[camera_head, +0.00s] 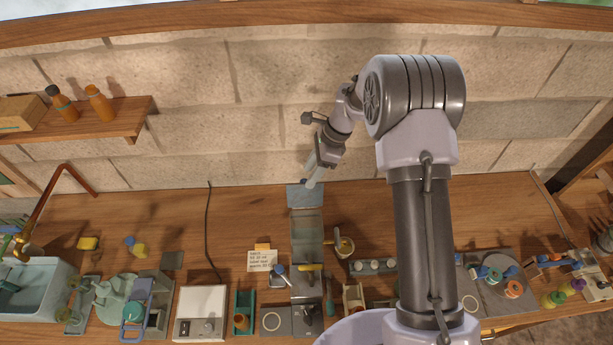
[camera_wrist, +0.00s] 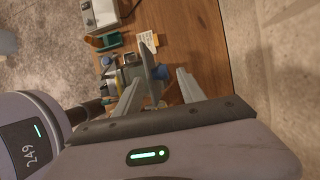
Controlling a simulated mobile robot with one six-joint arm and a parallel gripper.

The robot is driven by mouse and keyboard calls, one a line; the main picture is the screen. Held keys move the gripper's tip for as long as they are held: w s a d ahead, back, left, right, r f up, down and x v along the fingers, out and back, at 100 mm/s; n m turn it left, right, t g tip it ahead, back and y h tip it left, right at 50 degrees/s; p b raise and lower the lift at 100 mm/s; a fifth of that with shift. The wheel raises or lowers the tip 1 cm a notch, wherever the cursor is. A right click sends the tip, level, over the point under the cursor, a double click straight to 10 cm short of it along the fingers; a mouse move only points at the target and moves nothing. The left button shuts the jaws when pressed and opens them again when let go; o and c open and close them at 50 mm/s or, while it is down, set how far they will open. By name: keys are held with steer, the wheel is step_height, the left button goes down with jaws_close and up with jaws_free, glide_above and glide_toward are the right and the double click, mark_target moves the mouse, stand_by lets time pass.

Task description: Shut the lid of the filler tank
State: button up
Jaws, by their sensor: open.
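The filler tank (camera_head: 307,228) is a tall, narrow grey body near the middle of the bench, close to the wall. Its lid (camera_head: 304,195) is a blue-grey panel at the tank's far end; it appears raised, standing open. My gripper (camera_head: 308,184) is right at the lid, with its fingers pointing down by the panel's upper edge. In the wrist view my gripper (camera_wrist: 160,76) is open, its two fingers apart. A thin grey panel, probably the lid (camera_wrist: 148,52), shows edge-on between and beyond the fingertips. I cannot tell whether a finger touches it.
A note card (camera_head: 262,260) and a white device (camera_head: 201,312) lie left of the tank. A brass-coloured part (camera_head: 343,245) sits close at its right. The stone wall rises behind. Bare wood (camera_head: 255,215) lies left of the lid.

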mark_target(305, 192)
steer(key=shift+x, duration=1.8)
steer(key=shift+c, duration=0.2)
jaws_close()
steer(key=shift+r, duration=0.1)
